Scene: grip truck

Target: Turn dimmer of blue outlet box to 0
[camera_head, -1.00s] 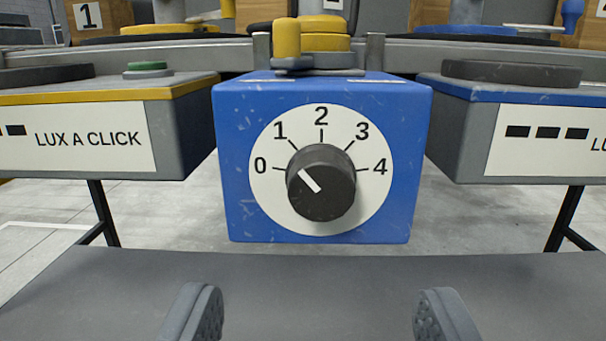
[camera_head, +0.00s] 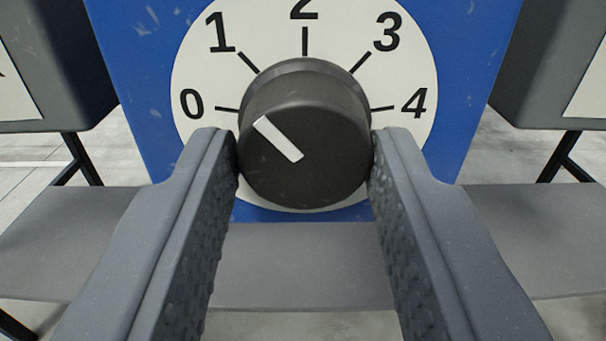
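The blue outlet box (camera_head: 135,85) fills the upper middle of the view. Its white dial face (camera_head: 200,75) shows the marks 0, 1, 2, 3 and 4. The black round dimmer knob (camera_head: 320,165) sits in the middle of the dial. Its white pointer line slants to the upper left, roughly toward the 1 mark. My gripper (camera_head: 305,155) has one finger on each side of the knob, and both fingertips appear to touch its sides. The upper edge of the dial is cut off.
A grey box (camera_head: 60,70) stands to the left and another (camera_head: 555,80) to the right, both apart from the blue box. A grey flat surface (camera_head: 300,270) lies below the knob. Pale floor shows in the gaps.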

